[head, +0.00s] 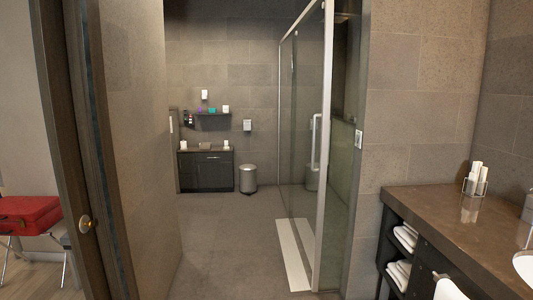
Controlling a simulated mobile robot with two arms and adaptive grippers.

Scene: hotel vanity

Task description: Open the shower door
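The glass shower door (303,150) stands to the right of centre in the head view, in a light metal frame. Its vertical metal handle (315,143) is on the side nearer to me. The door looks closed, but the angle makes this hard to confirm. A pale strip (292,255) lies on the floor along the foot of the glass. Neither of my grippers is in view.
The grey floor (215,240) ahead is clear. A doorway with a brass knob (85,224) is on the left, with a red suitcase (28,214) beyond. A vanity counter (445,215) juts in at right. A bin (248,179) and dark cabinet (206,171) stand at the back.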

